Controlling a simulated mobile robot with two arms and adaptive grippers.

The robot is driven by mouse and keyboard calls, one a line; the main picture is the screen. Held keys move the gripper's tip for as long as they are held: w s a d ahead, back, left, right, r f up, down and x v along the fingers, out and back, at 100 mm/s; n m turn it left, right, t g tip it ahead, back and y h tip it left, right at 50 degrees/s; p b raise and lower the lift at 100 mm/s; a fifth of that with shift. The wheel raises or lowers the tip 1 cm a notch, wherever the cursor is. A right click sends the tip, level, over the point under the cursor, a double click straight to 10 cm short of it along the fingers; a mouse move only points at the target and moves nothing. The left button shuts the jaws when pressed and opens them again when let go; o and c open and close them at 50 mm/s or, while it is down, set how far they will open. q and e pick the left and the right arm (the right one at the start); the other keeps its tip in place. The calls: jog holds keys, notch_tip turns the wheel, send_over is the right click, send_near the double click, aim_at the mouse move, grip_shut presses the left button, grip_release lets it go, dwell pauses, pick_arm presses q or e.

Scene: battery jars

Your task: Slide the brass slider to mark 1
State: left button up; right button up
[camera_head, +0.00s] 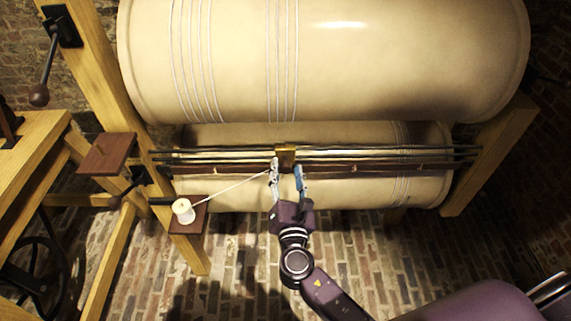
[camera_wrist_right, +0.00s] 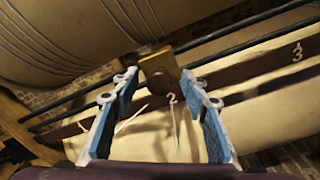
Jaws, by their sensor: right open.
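The brass slider (camera_head: 286,153) sits on dark horizontal rods between two large cream drums. It also shows in the right wrist view (camera_wrist_right: 163,63), with a round dark knob (camera_wrist_right: 158,82) on its front. The slider stands at the numeral 2 (camera_wrist_right: 171,98) on the brown rail. A small pale mark (camera_wrist_right: 82,127) lies farther left; its numeral is not clear. My right gripper (camera_head: 286,168) is open. Its fingertips are on either side of the knob, with gaps visible in the wrist view. My left gripper is not in view.
A white spool (camera_head: 183,211) sits on a small brown shelf at the left, and a pale cord (camera_head: 232,187) runs from it toward the slider. The numeral 3 (camera_wrist_right: 297,52) is at the rail's right. Wooden posts (camera_head: 490,155) flank the drums.

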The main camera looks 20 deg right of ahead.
jog(key=shift+x, duration=1.05)
jog(key=shift+c, duration=0.3)
grip_shut()
